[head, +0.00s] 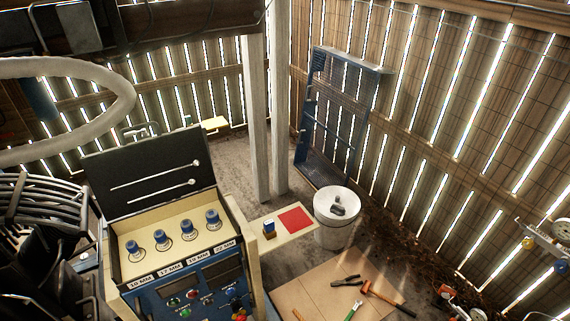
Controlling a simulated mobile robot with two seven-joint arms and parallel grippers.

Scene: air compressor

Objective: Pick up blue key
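A small blue item (269,226), which may be the blue key, sits on a small brown block on a pale shelf (265,249) beside a red square (295,220). It is too small for me to make out a key shape. Several blue-topped sockets (212,219) stand in the open case (128,263) to its left, above labels in MM. Neither of my grippers can be made out in the head view.
A white bucket (331,230) with grey items on top stands right of the shelf. Pliers (347,281), a hammer (384,295) and a green-handled tool (354,310) lie on a board in front. Posts (256,120) rise behind the shelf. A blue metal frame (318,125) leans on the wall.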

